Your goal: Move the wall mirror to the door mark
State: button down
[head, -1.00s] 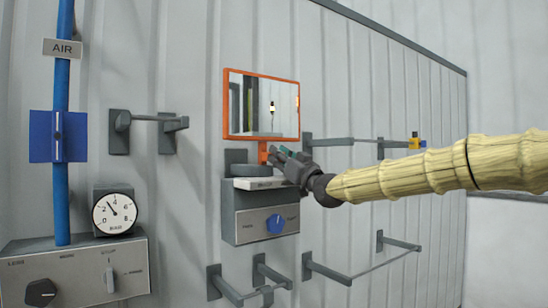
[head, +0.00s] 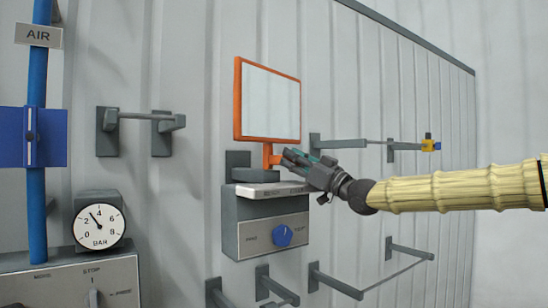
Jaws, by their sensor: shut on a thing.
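The wall mirror (head: 270,103) has an orange frame and stands upright on an orange stem (head: 267,156) above a grey round base (head: 255,175). Its face shows a plain pale reflection, and the left side of its frame looks thick. My gripper (head: 287,160) comes from the right and is shut on the mirror's stem or handle just below the frame. The fingers partly hide the grip point. A pale ledge (head: 270,190) under the base carries small lettering, partly hidden by my gripper and too small to read surely as a door mark.
Below the ledge is a grey box with a blue knob (head: 282,236). A bar bracket (head: 137,117) and a gauge (head: 100,228) are at left, beside a blue pipe (head: 37,150). More rails (head: 350,143) are on the wall at right, near my arm.

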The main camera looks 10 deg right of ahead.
jog(key=shift+w+d+r+n+g+y+p, duration=0.3)
jog(key=shift+d+r+g+y+p, duration=0.15)
jog(key=shift+p, duration=0.8)
jog(key=shift+f+n+g+y, duration=0.1)
jog(key=shift+n+g+y, duration=0.15)
jog(key=shift+n, duration=0.05)
jog(key=shift+w+d+f+g+y+p, duration=0.1)
jog(key=shift+w+f+g+y+p, duration=0.15)
jog(key=shift+p, duration=0.2)
jog(key=shift+s, duration=0.1)
jog(key=c, duration=1.2)
grip_release()
jog(key=shift+s, duration=0.15)
jog(key=shift+c, duration=0.2)
jog(key=shift+f, duration=0.1)
